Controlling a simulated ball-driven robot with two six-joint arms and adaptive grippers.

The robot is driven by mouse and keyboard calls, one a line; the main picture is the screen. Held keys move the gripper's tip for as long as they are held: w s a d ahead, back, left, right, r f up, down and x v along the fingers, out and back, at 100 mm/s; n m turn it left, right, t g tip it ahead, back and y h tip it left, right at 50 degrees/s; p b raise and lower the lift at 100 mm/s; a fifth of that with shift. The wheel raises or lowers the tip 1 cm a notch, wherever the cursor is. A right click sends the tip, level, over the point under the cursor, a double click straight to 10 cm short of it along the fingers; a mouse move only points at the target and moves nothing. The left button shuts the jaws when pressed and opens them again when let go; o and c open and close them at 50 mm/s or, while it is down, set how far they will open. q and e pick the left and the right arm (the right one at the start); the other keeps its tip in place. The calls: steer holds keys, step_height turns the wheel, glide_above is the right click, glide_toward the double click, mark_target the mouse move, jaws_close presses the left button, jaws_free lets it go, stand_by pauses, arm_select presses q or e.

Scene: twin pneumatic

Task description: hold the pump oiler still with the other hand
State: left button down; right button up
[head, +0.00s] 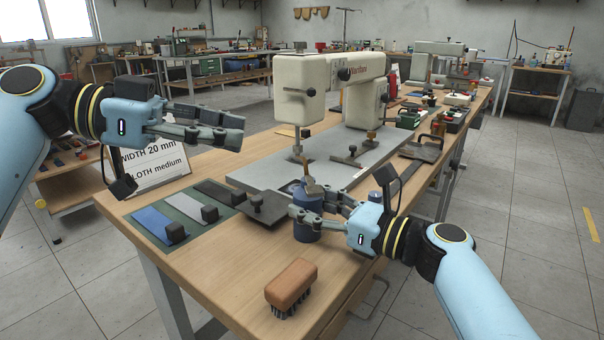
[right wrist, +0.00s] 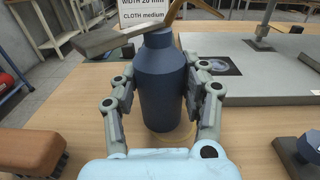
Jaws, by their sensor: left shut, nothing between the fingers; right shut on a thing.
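The pump oiler (head: 307,228) is a dark blue bottle with a brass-coloured top, near the front edge of the workbench. My right gripper (head: 318,212) is shut around the sides of its body. In the right wrist view the oiler (right wrist: 160,88) stands upright between the two fingers, which touch it on both sides. Its base looks to be at the tabletop, but I cannot tell if it touches. My left gripper (head: 242,130) is shut and empty, in the air to the upper left of the oiler, apart from it.
A brush with a brown block (head: 291,283) lies in front of the oiler. A white sewing machine (head: 330,85) stands behind it on a grey plate (head: 345,160). A sign (head: 150,160) stands at the back left.

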arm_select(q)
glide_above(312, 184)
steer(key=s+a, duration=0.1)
steer(key=s, duration=0.3)
step_height(312, 184, down, 2)
steer(key=shift+a+f, duration=0.15)
steer(key=shift+f, duration=0.95)
steer(key=shift+a+f, duration=0.1)
steer(key=shift+f, duration=1)
